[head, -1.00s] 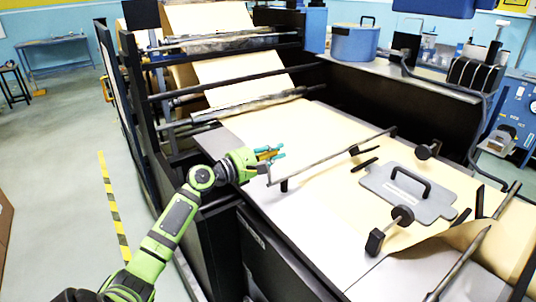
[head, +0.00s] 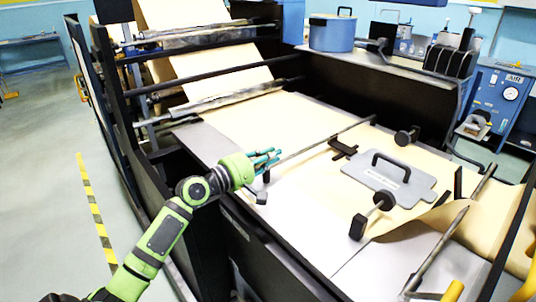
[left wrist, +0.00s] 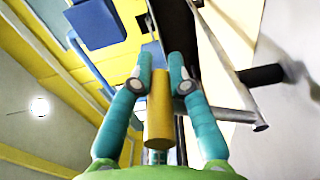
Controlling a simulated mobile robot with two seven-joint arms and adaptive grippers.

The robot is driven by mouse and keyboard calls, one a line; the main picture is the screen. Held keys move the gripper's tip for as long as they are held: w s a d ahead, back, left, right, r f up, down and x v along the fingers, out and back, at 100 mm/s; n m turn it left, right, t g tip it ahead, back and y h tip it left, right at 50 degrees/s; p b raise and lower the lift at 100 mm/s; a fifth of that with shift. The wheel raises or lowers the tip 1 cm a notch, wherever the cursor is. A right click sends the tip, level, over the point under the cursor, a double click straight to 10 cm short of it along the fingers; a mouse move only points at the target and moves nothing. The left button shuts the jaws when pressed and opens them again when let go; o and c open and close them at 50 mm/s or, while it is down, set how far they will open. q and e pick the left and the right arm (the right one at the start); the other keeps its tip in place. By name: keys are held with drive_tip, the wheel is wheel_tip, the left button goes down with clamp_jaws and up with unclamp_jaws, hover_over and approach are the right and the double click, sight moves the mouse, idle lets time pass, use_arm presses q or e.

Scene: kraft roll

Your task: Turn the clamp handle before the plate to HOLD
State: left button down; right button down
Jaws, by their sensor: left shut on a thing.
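The clamp bar (head: 325,138) runs across the kraft paper before the grey plate (head: 385,180), which has a black handle on top. My left gripper (head: 266,160), with teal fingers, is at the bar's near left end. In the left wrist view its fingers are closed on both sides of a yellow cylindrical grip (left wrist: 158,108), the clamp handle's. In the head view the fingers mostly hide this grip. A metal piece (left wrist: 225,85) shows beyond it in the wrist view. No HOLD marking is legible. My right gripper is not in view.
Black knobs stand beside the plate at its far side (head: 406,136) and near side (head: 372,212). Rollers (head: 235,98) and a dark side frame rise behind my left arm. Yellow parts (head: 453,290) show at the lower right. The floor at left is clear.

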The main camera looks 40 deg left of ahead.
use_arm(q)
drive_tip(key=shift+d+f, duration=0.15)
drive_tip(key=shift+f, duration=0.3)
drive_tip(key=c, duration=1.2)
unclamp_jaws()
drive_tip(key=shift+s, duration=0.1)
drive_tip(key=shift+o, duration=0.2)
drive_tip(key=shift+s+r, duration=0.15)
drive_tip(key=shift+r, duration=0.15)
drive_tip(key=shift+s+a, duration=0.25)
drive_tip(key=shift+s, duration=0.15)
drive_tip(key=v, duration=1.1)
drive_tip(key=shift+s, duration=0.1)
